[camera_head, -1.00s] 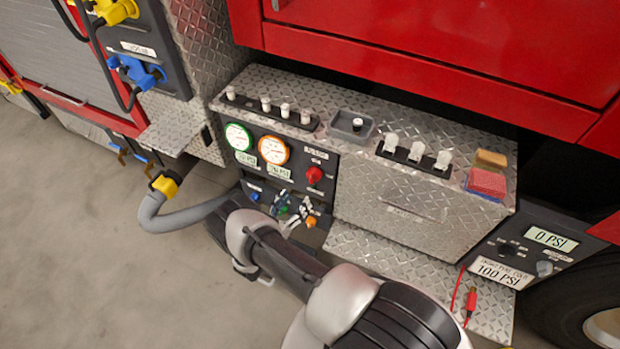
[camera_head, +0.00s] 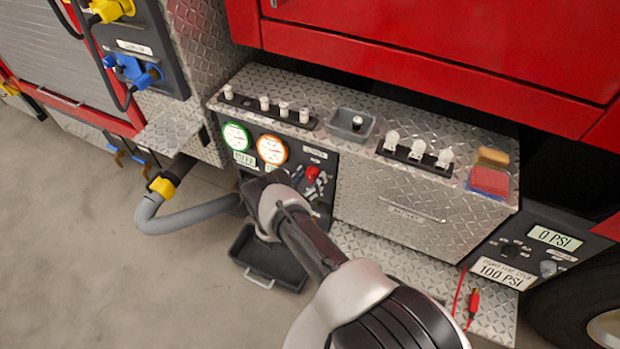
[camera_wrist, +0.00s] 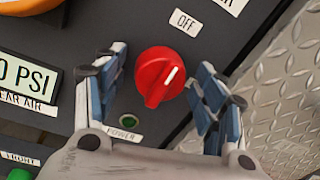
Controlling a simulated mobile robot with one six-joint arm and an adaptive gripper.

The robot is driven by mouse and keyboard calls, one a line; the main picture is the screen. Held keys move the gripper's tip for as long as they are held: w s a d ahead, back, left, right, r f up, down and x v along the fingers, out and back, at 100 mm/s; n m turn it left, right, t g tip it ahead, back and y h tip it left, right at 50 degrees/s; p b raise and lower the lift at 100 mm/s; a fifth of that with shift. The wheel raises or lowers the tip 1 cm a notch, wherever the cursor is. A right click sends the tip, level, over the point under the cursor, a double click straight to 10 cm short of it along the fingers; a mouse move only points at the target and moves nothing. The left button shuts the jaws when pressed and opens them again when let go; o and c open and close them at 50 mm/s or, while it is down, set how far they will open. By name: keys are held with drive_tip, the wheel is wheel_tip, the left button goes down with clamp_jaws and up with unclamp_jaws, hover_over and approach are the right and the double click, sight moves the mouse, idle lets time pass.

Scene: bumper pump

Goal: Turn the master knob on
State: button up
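The red master knob (camera_wrist: 160,77) is on the dark control panel (camera_wrist: 60,30). Its white mark points up and to the right in the wrist view, and an OFF label (camera_wrist: 185,22) is above it. My gripper (camera_wrist: 161,68) is open, with one blue-padded finger on each side of the knob. Gaps show between both fingers and the knob. In the head view the knob (camera_head: 313,172) is right beside my fingers (camera_head: 312,184), and my arm covers the panel's lower left part.
A small green light (camera_wrist: 128,121) is below the knob. A PSI label (camera_wrist: 22,76) is left of my gripper. Two round gauges (camera_head: 272,149) sit at the panel's upper left. A black tray (camera_head: 268,262) lies on the floor below. A diamond-plate box (camera_head: 390,195) stands to the right.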

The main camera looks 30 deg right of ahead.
drive_tip(key=c, duration=1)
drive_tip(key=shift+c, duration=0.2)
drive_tip(key=shift+m, duration=0.3)
drive_tip(key=m+b, duration=0.1)
drive_tip(key=m, duration=0.2)
drive_tip(key=shift+m, duration=0.3)
drive_tip(key=m, duration=0.4)
drive_tip(key=shift+y+b, duration=0.4)
drive_tip(key=m, duration=0.4)
drive_tip(key=shift+s+m, duration=0.1)
drive_tip(key=shift+m, duration=0.2)
drive_tip(key=shift+d+m+t+y+b, duration=0.1)
drive_tip(key=shift+m+t+y+b, duration=0.25)
drive_tip(key=shift+m, duration=1.75)
drive_tip(key=shift+r, duration=0.1)
drive_tip(key=o, duration=1.1)
